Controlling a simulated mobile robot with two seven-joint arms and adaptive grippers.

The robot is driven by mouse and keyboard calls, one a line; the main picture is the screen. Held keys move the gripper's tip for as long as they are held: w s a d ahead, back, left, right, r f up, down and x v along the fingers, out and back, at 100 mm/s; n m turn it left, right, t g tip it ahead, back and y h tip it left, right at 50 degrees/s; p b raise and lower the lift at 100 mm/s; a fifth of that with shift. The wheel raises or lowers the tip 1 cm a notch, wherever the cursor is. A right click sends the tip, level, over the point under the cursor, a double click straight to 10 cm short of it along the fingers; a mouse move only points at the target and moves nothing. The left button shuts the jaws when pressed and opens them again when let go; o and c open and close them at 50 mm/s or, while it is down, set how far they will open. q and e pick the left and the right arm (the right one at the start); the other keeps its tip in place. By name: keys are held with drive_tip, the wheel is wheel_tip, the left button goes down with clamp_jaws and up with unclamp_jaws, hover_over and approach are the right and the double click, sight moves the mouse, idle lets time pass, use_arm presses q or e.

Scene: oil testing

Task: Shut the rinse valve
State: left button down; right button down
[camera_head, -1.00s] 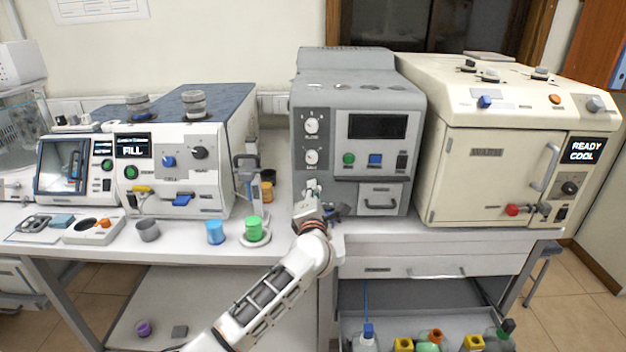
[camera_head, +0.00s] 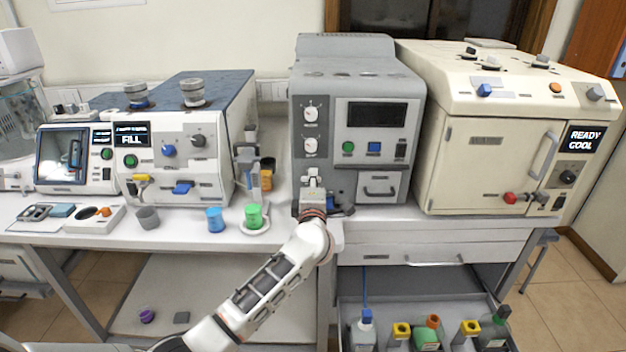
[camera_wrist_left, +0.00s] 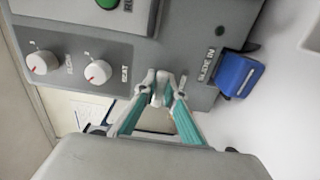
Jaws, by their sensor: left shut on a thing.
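My left gripper (camera_head: 313,178) is in front of the lower left part of the grey machine (camera_head: 322,92). In the left wrist view, its fingertips (camera_wrist_left: 161,90) are closed together at the machine's front, left of a "SLIDE IN" label, on a small pale part mostly hidden between them. I cannot read any rinse label, so I cannot tell whether this part is the rinse valve. Two white dials with red marks, the left one (camera_wrist_left: 41,62) and the right one (camera_wrist_left: 97,72), are left of the fingers. My right gripper is not in view.
A green-topped cup (camera_head: 253,215) and a blue cup (camera_head: 215,220) stand left of my arm. A cream oven (camera_head: 495,145) stands right. An open drawer of bottles (camera_head: 425,335) is below.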

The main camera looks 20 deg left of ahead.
use_arm(q)
drive_tip(key=shift+f, duration=0.1)
drive_tip(key=c, duration=2.1)
unclamp_jaws()
drive_tip(key=v, duration=1.2)
